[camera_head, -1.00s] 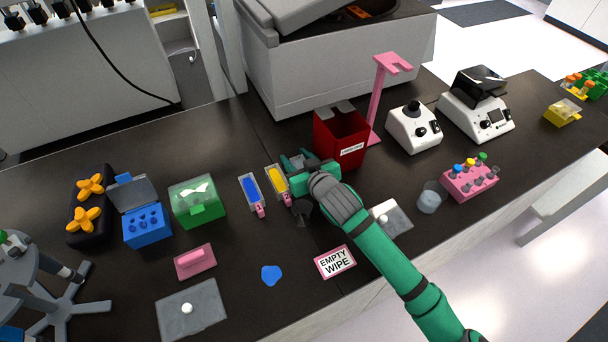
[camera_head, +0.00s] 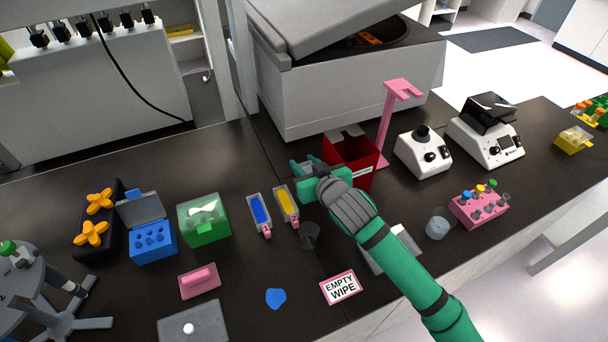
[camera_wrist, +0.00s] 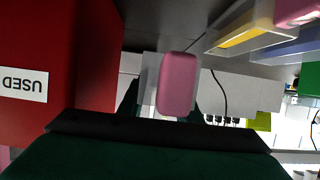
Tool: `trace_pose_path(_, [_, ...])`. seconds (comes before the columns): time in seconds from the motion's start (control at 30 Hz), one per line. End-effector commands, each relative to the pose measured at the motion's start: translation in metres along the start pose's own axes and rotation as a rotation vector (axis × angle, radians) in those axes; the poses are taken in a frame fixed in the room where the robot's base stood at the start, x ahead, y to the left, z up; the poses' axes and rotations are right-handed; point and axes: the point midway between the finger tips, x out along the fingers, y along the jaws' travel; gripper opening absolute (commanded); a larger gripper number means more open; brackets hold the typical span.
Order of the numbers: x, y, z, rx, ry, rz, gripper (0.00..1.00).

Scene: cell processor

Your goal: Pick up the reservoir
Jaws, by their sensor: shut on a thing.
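My gripper (camera_head: 303,168) is shut on a reservoir (camera_wrist: 177,85), whose rounded pink end shows between the fingers in the wrist view. A pale body shows behind that end; most of the reservoir is hidden in the head view. A reservoir with yellow contents (camera_head: 285,203) lies on the bench just left of my gripper, and a reservoir with blue contents (camera_head: 259,212) lies left of that. Both have pink ends and also show at the upper right of the wrist view.
A red bin (camera_head: 343,152) stands close beside my gripper, with a pink stand (camera_head: 389,120) behind it. A green box (camera_head: 204,222) and a blue box (camera_head: 153,242) stand to the left. An "EMPTY WIPE" card (camera_head: 341,287) lies in front.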

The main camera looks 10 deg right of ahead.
Motion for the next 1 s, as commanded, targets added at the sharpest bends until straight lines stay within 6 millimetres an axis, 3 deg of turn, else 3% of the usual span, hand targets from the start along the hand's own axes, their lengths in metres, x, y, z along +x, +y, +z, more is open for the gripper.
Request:
trace_pose_path(0.5, [-0.035, -0.001, -0.085, -0.003, 0.002, 0.0, 0.09])
trace_pose_path(0.7, [-0.042, 0.0, -0.102, -0.001, 0.001, 0.001, 0.09])
trace_pose_path(1.0, [-0.044, 0.0, -0.106, 0.001, 0.0, 0.0, 0.09])
